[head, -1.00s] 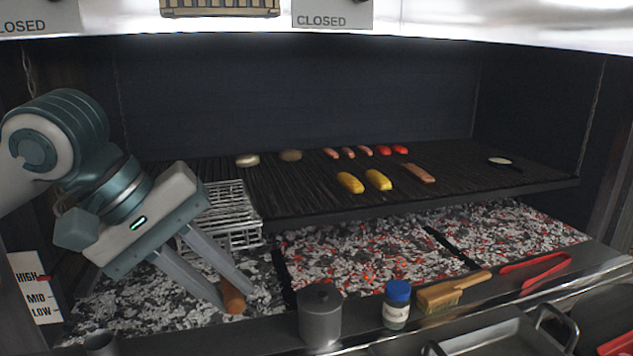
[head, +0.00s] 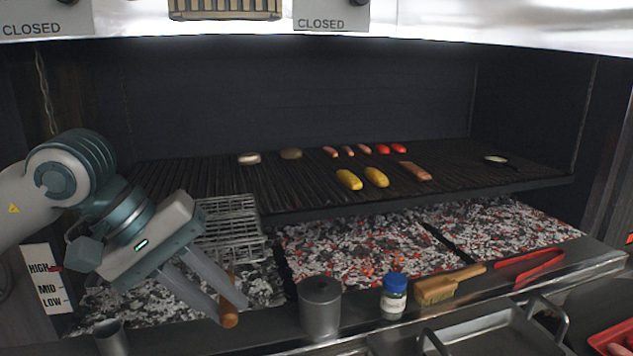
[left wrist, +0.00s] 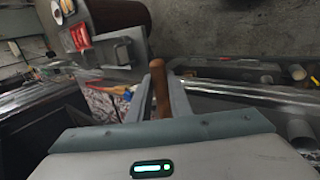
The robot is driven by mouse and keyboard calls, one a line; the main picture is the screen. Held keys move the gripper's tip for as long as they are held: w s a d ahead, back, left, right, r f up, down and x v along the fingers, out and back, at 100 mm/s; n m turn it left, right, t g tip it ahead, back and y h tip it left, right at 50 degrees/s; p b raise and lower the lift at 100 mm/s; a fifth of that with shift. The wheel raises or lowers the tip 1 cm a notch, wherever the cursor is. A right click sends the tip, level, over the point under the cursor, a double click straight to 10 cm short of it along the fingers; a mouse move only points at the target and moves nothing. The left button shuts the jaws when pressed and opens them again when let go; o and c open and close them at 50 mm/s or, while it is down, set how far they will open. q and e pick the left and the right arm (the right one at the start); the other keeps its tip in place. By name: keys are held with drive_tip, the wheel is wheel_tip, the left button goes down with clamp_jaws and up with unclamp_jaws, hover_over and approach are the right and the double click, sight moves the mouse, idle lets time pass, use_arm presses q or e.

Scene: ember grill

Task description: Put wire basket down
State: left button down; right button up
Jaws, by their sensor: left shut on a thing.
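The wire basket (head: 230,222) is a silver mesh rack at the left end of the grill, in front of the grate's left front edge and above the left ash bed. Its brown wooden handle (head: 229,314) points toward the front ledge. My left gripper (head: 232,306) is shut on this handle. In the left wrist view the handle (left wrist: 159,88) stands between the fingers; the mesh is not clear there. Part of the basket is hidden behind my left gripper. I cannot tell if the basket touches the grate. My right gripper is not in view.
The dark grate (head: 300,190) carries yellow corn (head: 348,179), sausages and other food. Red-glowing coals (head: 360,250) lie below. The front ledge holds a grey canister (head: 319,306), a blue-capped jar (head: 394,296), a brush (head: 437,290), red tongs (head: 535,265) and a small cup (head: 109,338).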

use_arm(q)
drive_tip(key=w+a+f+m+g, duration=0.1)
drive_tip(key=a+f, duration=0.2)
drive_tip(key=f, duration=0.6)
drive_tip(key=w+a+f+m, duration=0.1)
drive_tip(key=a+f, duration=0.3)
drive_tip(key=f, duration=0.5)
drive_tip(key=shift+w+a+m+g, duration=0.3)
drive_tip(key=shift+m+g, duration=0.1)
drive_tip(key=shift+m, duration=0.2)
drive_tip(key=shift+d+r, duration=0.1)
